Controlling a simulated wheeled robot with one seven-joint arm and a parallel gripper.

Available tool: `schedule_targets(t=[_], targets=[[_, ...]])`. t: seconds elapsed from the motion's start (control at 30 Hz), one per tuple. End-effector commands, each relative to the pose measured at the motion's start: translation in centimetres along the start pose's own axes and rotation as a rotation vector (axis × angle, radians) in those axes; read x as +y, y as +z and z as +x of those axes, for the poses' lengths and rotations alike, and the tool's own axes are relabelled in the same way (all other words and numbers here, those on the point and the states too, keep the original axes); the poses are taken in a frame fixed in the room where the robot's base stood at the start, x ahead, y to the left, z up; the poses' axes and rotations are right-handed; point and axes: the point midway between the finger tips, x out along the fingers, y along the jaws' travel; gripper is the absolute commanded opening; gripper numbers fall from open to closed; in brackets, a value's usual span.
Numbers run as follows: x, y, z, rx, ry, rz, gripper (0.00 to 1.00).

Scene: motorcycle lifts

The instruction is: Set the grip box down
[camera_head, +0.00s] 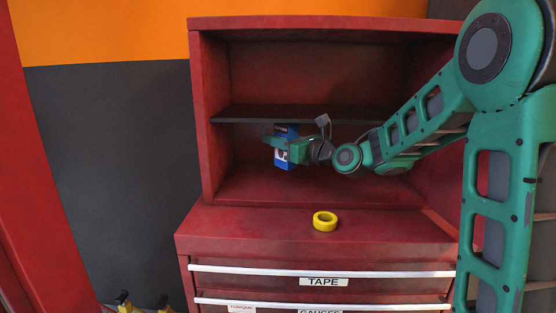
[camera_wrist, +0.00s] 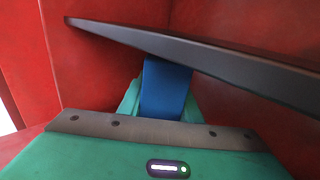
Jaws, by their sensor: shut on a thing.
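The grip box is a small blue box (camera_head: 285,157), held upright in my gripper (camera_head: 279,146) inside the red cabinet's lower compartment. It also shows in the wrist view as a blue block (camera_wrist: 166,90) between my green fingers (camera_wrist: 160,105). My gripper is shut on it. The box's top is close to the underside of the dark shelf (camera_head: 300,114); whether they touch I cannot tell. Its lower end appears near the compartment floor (camera_head: 320,190), but contact is not clear. Part of the box is hidden by my fingers.
A yellow tape roll (camera_head: 325,221) lies on the red cabinet's top ledge (camera_head: 240,222), in front of the compartment. Drawers below have white handles and a TAPE label (camera_head: 323,282). The dark shelf (camera_wrist: 200,52) crosses just above my gripper. The compartment floor looks clear.

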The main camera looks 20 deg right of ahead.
Motion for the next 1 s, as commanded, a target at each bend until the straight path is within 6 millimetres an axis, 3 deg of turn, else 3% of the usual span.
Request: schedule_targets(t=[0.23,0.4,0.67,0.83,1.0], targets=[[-2.8,-0.3,2.7,0.001,0.000,0.000,0.05],[-2.6,-2.4,2.5,0.001,-0.001,0.002,0.05],[-2.6,-4.1,2.5,0.002,-0.002,0.001,0.05],[-2.6,-6.5,2.5,0.003,-0.002,0.003,0.05],[-2.8,-7.0,2.8,-0.001,-0.001,0.000,0.05]])
